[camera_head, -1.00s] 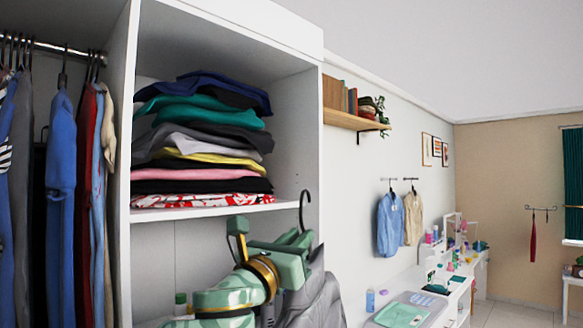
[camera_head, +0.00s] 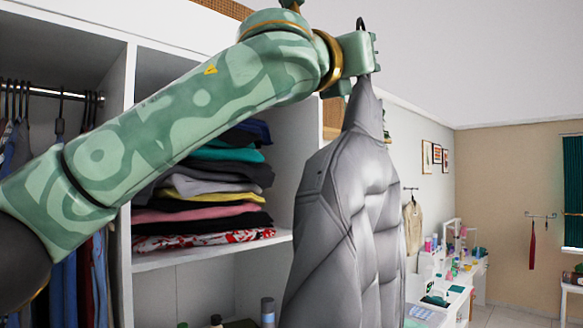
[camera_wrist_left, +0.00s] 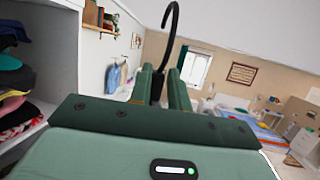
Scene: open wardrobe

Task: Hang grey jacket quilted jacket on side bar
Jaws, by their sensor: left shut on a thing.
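The grey quilted jacket (camera_head: 345,225) hangs upright on a hanger in the head view, in front of the wardrobe's right edge. My left gripper (camera_head: 360,62) is shut on the jacket's hanger at its neck, high up. The black hanger hook (camera_wrist_left: 168,40) sticks up above the fingers (camera_wrist_left: 164,84) in the left wrist view, free of any bar. A short wall bar (camera_head: 410,188) on the right-hand wall holds a beige garment (camera_head: 413,228), partly behind the jacket. Another short bar (camera_head: 541,215) is on the far wall. My right gripper is out of view.
The wardrobe has a rail (camera_head: 50,93) with hung clothes at left and a shelf (camera_head: 190,256) bearing folded clothes (camera_head: 205,190). The air right of the jacket is clear.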

